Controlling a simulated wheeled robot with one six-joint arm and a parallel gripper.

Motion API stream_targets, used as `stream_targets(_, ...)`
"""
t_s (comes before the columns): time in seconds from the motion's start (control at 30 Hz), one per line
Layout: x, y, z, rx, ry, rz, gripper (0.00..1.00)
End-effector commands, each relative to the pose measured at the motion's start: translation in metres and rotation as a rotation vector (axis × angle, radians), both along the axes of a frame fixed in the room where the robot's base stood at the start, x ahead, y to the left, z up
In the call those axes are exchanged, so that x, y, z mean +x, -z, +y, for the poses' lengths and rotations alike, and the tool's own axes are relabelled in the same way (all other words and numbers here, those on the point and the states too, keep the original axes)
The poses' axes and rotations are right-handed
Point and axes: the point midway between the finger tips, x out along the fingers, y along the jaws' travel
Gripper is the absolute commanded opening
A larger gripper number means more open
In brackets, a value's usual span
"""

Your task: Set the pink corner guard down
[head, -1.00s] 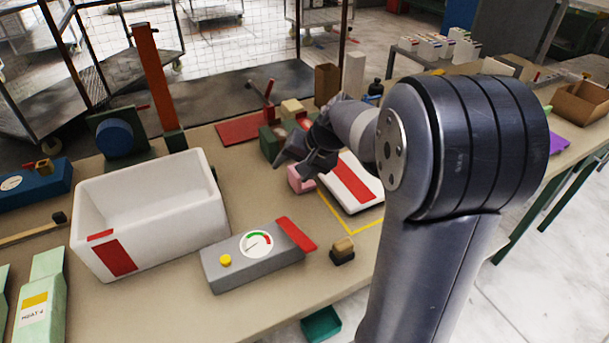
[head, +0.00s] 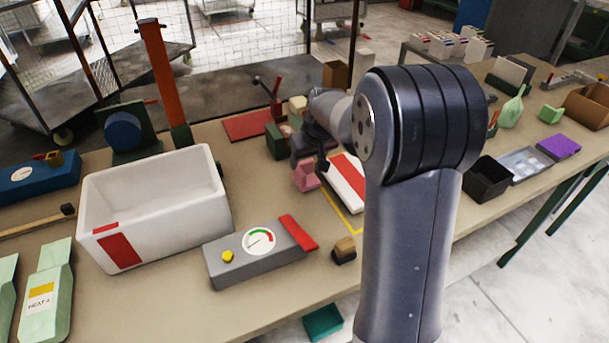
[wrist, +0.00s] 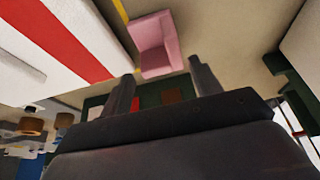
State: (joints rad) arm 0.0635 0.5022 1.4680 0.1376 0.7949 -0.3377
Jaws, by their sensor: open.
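The pink corner guard (head: 306,175) rests on the tan bench beside the left edge of a white panel with a red stripe (head: 346,178). It also shows in the wrist view (wrist: 157,45), just beyond the fingertips and apart from them. My gripper (head: 318,150) is above and behind the guard, partly hidden by my arm. In the wrist view my gripper (wrist: 162,82) has its two fingers spread with nothing between them.
A white bin (head: 155,245) stands at left. A grey gauge box (head: 255,250) is at the front, beside a small dark block (head: 344,250). A yellow line (head: 345,222) edges the panel. A green block (head: 276,140) stands behind the guard. Bare bench lies between bin and guard.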

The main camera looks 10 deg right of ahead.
Motion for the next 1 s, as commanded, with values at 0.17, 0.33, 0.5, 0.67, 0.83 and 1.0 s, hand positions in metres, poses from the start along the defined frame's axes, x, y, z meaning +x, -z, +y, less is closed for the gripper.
stream_targets(0.17, 0.008, 0.024, 0.001, 0.001, -0.001, 0.005, 0.6)
stream_targets(0.33, 0.015, 0.04, 0.002, 0.0, -0.001, 0.002, 0.6)
stream_targets(0.5, 0.016, 0.042, 0.002, 0.0, 0.0, 0.0, 0.6)
stream_targets(0.67, 0.016, 0.042, 0.002, 0.0, 0.0, 0.0, 0.55)
stream_targets(0.83, 0.016, 0.041, 0.002, 0.0, 0.0, 0.0, 0.41)
stream_targets(1.0, 0.016, 0.041, 0.002, 0.0, 0.001, 0.0, 0.29)
